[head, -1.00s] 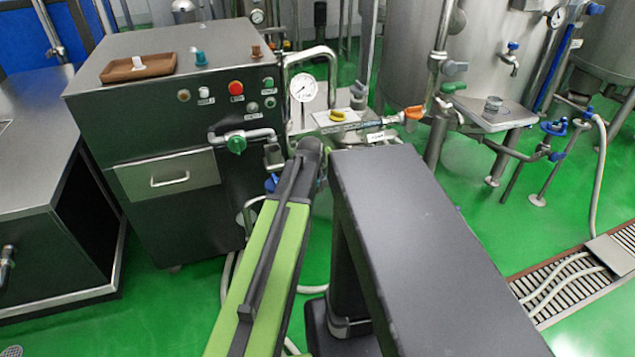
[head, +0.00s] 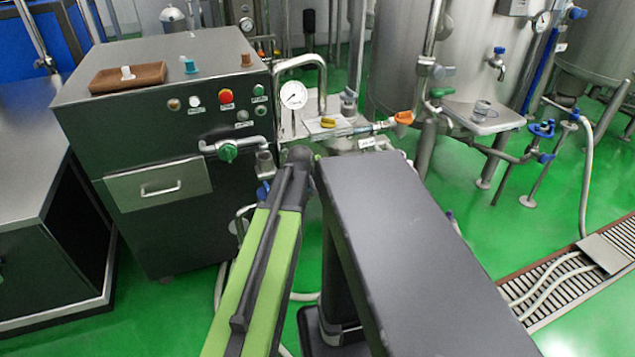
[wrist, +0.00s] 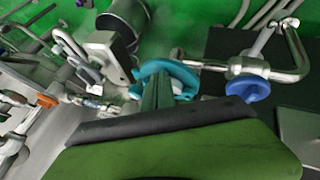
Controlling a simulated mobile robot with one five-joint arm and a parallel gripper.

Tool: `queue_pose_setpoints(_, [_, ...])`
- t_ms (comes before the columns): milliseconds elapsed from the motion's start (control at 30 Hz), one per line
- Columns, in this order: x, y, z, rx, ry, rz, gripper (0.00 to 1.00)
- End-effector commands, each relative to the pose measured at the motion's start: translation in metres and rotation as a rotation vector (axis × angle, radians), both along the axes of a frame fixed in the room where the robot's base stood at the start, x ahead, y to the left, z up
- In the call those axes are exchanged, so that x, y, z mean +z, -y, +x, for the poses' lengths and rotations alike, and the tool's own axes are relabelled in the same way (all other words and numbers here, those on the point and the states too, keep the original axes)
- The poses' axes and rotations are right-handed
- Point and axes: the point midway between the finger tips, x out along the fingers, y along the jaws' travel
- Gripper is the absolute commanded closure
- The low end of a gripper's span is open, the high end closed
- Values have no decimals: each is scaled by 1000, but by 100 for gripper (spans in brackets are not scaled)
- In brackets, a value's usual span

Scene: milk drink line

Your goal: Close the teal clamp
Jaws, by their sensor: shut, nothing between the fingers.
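The teal clamp (wrist: 178,70) shows in the wrist view as a bright teal curved band near the middle. Its lower part is partly covered, and I cannot tell how far its band is closed. My gripper (wrist: 158,85) is shut and empty, with its dark green fingers right at the clamp's near side. Whether they touch the clamp is unclear. In the head view my arm and dark column hide the gripper and the clamp.
A steel pipe with a blue round handle (wrist: 248,90) is right of the clamp. An orange valve handle (head: 403,118) and a pressure gauge (head: 293,95) stand beyond my arm. A dark cabinet (head: 130,140) is at left.

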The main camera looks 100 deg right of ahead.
Motion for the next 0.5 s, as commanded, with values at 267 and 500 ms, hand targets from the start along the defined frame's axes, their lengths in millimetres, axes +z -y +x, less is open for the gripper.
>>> queue_pose_setpoints(267, [41, -49, 4, 2, 0, 2, 100])
queue_pose_setpoints(500, [80, -80, -1, 4, 1, 2, 100])
